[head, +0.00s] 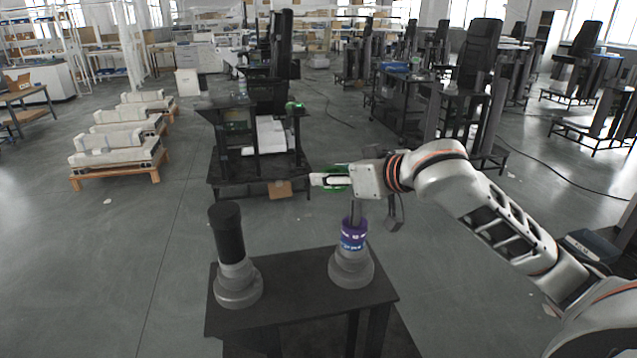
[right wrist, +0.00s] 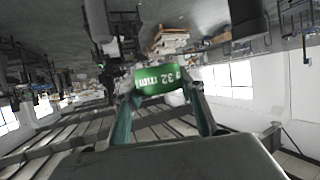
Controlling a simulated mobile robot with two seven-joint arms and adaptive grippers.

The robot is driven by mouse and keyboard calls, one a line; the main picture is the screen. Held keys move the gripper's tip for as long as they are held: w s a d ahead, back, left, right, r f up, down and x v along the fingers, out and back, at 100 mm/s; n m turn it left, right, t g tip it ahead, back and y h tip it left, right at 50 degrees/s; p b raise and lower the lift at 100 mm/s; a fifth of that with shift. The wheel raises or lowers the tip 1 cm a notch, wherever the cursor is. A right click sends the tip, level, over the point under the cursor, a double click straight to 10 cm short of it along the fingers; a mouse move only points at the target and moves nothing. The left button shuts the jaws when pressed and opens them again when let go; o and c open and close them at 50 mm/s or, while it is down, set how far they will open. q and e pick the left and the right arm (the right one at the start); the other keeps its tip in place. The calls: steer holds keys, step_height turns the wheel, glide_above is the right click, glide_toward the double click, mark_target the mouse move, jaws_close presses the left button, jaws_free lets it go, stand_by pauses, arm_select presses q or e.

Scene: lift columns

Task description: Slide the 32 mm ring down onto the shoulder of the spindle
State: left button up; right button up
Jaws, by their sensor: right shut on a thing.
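My right gripper (head: 330,180) reaches in from the right and is shut on the green 32 mm ring (head: 338,188). In the right wrist view the ring (right wrist: 162,80) sits between the fingertips, its white "32 mm" print upside down. The ring is above the table, over the right spindle (head: 351,268), which has a grey stepped base and a thin grey rod. My left gripper is out of view.
A second upright with a thick black post (head: 227,232) on a grey stepped base stands at the left of the small dark table (head: 300,298). The tabletop between the two is clear. Dark workstations and pallets stand farther back.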

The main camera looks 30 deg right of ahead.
steer(key=d+f, duration=0.1)
steer(key=d, duration=0.1)
steer(key=d+f, duration=0.2)
steer(key=d, duration=0.1)
steer(key=shift+s+d, duration=0.15)
steer(key=shift+d, duration=0.2)
steer(key=shift+d+f, duration=0.1)
steer(key=shift+f, duration=0.15)
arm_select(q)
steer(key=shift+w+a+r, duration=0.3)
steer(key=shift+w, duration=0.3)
arm_select(e)
steer(key=shift+f, duration=0.15)
